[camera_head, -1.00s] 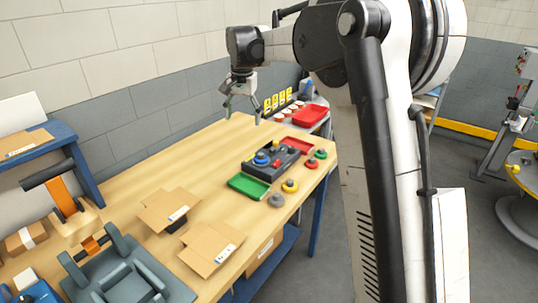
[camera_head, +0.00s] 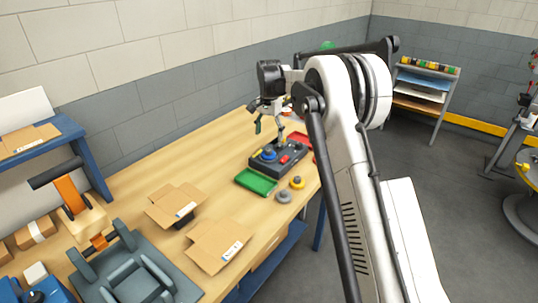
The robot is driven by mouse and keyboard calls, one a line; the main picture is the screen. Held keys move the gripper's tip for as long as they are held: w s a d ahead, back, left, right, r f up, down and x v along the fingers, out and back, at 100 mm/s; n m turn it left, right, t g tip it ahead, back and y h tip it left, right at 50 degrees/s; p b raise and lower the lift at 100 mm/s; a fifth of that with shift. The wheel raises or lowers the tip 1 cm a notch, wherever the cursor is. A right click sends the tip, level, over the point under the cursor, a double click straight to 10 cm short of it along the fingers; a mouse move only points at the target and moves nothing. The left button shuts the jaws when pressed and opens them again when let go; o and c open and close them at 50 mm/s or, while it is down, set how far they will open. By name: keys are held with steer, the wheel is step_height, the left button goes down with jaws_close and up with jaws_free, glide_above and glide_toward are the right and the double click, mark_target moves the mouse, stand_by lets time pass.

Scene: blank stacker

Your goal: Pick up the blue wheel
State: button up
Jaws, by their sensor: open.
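The blue wheel (camera_head: 268,154) sits on the left part of a dark grey block (camera_head: 288,167) on the wooden bench. A yellow piece and a red piece show beside it on the same block. My gripper (camera_head: 268,130) is open and empty, with its fingers pointing down. In the picture it is just above the blue wheel; the exact height gap is hard to tell.
A green tray (camera_head: 255,182) lies in front of the block, a red tray (camera_head: 299,141) behind it. A yellow wheel (camera_head: 297,183) and a grey wheel (camera_head: 284,197) lie near the bench edge. Open cardboard boxes (camera_head: 218,246) stand at the front left.

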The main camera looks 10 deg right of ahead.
mark_target(268, 150)
steer(key=shift+s+a+f+p, duration=0.1)
steer(key=shift+f+p, duration=0.2)
steer(key=shift+f, duration=1.75)
steer(key=shift+a+f+p, duration=0.1)
steer(key=shift+f+p, duration=0.2)
steer(key=shift+f, duration=1.75)
steer(key=c, duration=1.3)
